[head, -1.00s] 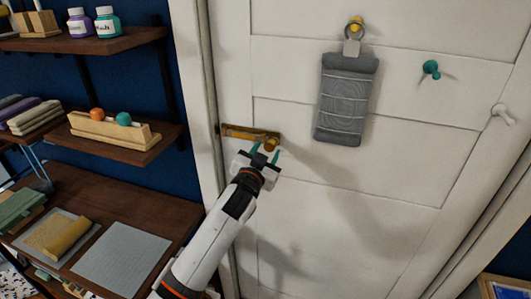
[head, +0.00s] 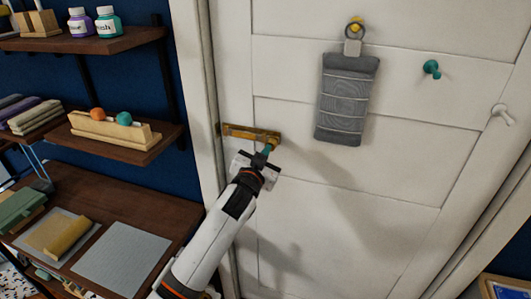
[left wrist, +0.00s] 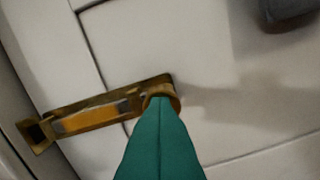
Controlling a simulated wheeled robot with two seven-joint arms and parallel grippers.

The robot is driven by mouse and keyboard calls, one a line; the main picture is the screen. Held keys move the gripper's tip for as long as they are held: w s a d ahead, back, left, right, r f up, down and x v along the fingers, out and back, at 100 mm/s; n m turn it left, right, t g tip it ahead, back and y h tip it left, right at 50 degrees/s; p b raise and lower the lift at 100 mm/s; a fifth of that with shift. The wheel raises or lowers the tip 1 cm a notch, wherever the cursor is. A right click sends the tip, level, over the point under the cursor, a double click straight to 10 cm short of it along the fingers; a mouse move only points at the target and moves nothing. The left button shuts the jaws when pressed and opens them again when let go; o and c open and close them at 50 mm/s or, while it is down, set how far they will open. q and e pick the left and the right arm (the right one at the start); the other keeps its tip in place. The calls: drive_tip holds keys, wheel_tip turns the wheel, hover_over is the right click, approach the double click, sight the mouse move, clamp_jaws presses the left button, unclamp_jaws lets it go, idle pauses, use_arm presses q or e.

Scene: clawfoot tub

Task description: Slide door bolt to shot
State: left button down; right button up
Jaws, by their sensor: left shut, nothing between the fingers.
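The brass door bolt (head: 246,133) is mounted on the white door (head: 340,190) near its left edge. In the left wrist view the bolt (left wrist: 97,115) runs from lower left to upper right, with a round knob (left wrist: 161,97) at its right end and a bracket (left wrist: 35,134) at the door's edge by the frame. My left gripper (head: 267,149) is shut and empty, its teal fingers (left wrist: 160,145) together at the knob. The fingertips overlap the knob's lower side; I cannot tell whether they touch it. My right gripper is not in view.
A grey cloth pad (head: 346,98) hangs from a yellow hook on the door. A teal peg (head: 432,69) and a white peg (head: 503,113) stick out to its right. Wooden shelves (head: 125,145) stand left of the door frame. The door below the bolt is clear.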

use_arm(q)
drive_tip(key=c, duration=2.1)
unclamp_jaws()
drive_tip(key=shift+c, duration=0.2)
drive_tip(key=o, duration=1)
drive_tip(key=b+v, duration=0.2)
drive_tip(key=v, duration=1.1)
drive_tip(key=shift+s+a+b, duration=0.2)
drive_tip(key=shift+s+b, duration=0.05)
drive_tip(key=shift+b, duration=0.05)
